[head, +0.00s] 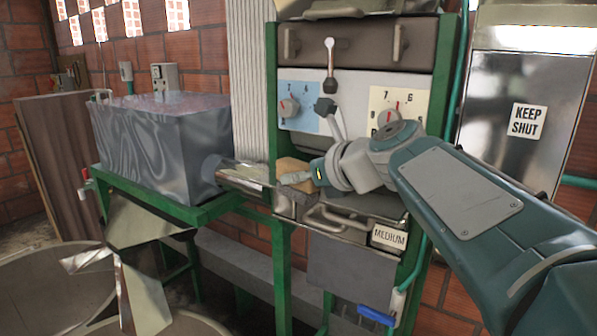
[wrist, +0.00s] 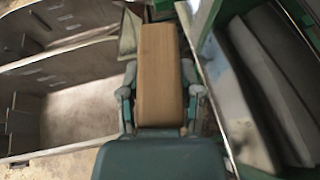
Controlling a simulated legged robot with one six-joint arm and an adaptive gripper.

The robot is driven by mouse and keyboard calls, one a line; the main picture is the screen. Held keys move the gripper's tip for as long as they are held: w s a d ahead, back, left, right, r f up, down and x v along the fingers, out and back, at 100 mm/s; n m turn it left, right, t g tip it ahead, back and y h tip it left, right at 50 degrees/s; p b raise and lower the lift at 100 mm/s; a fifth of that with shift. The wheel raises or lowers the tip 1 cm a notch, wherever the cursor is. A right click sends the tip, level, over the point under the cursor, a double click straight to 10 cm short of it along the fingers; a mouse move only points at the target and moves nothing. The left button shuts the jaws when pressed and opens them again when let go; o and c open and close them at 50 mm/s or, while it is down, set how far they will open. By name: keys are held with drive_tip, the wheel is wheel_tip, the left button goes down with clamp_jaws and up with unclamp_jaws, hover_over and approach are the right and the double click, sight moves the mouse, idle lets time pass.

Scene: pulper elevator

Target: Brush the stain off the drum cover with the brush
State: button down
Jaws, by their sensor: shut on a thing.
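My gripper (head: 303,178) is at the front of the green-framed machine, below its dials. It is shut on the brush, a tan wooden block (head: 291,166). In the wrist view the brush (wrist: 160,70) stands lengthwise between the two fingers of my gripper (wrist: 161,98); its bristles are hidden. Left of my gripper is a shiny curved metal piece (head: 240,173), which may be the drum cover. The brush is close to its right end; I cannot tell whether they touch. I cannot make out a stain.
A grey metal box (head: 160,140) stands on a green frame (head: 200,212) at left. Dials (head: 289,107), levers (head: 330,60) and a "MEDIUM" handle (head: 390,236) stick out around my gripper. A metal cabinet (head: 510,120) stands at right. Angled metal sheets (head: 140,225) are at lower left.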

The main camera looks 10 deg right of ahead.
drive_tip(key=s+a, duration=0.4)
drive_tip(key=shift+s+r, duration=0.1)
idle(0.4)
drive_tip(key=shift+s, duration=0.1)
